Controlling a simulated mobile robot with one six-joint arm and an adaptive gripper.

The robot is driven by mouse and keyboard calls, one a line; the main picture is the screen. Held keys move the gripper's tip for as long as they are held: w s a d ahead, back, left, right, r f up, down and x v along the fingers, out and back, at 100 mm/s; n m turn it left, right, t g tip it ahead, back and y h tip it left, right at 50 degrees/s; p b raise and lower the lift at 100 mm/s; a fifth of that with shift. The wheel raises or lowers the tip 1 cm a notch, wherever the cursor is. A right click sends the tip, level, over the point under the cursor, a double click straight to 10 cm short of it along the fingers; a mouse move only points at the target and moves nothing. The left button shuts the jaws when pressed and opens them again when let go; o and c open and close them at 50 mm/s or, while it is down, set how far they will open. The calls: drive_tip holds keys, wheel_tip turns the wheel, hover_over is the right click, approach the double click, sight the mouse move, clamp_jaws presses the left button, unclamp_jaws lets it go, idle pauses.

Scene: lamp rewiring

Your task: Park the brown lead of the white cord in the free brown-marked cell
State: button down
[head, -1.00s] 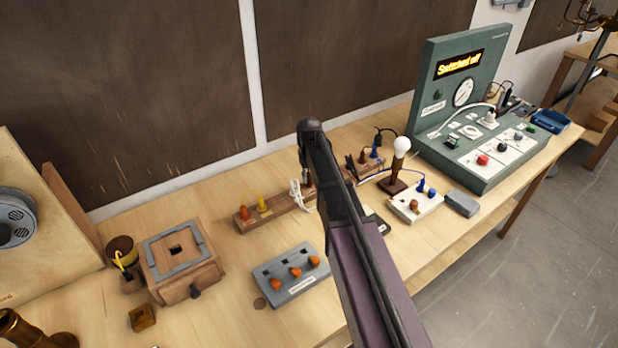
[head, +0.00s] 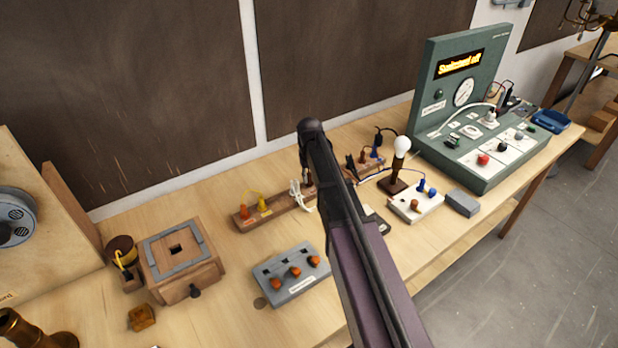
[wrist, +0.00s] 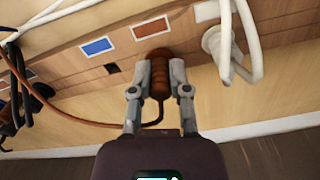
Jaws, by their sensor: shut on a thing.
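In the wrist view my gripper (wrist: 159,66) is shut on a ribbed brown plug (wrist: 160,82), with one finger on each side. The plug's tip meets the wooden rail (wrist: 60,75) just below a brown mark (wrist: 150,28); I cannot tell how deep it sits. A brown wire (wrist: 75,118) curves away to the left from the plug's back. A dark square cell (wrist: 112,69) lies open under a blue mark (wrist: 97,46). In the head view the rail (head: 278,207) is partly hidden by my arm, and so is my gripper.
A white plug with a looped white cord (wrist: 232,45) stands close right of my gripper. Black leads (wrist: 20,95) are at the left. In the head view, orange (head: 245,214) and yellow plugs (head: 264,206) stand in the rail. A grey block with orange knobs (head: 292,275) lies in front.

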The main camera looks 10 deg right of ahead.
drive_tip(key=shift+f+b, duration=0.55)
idle(1.0)
drive_tip(key=c, duration=0.5)
unclamp_jaws()
drive_tip(key=shift+r, duration=0.2)
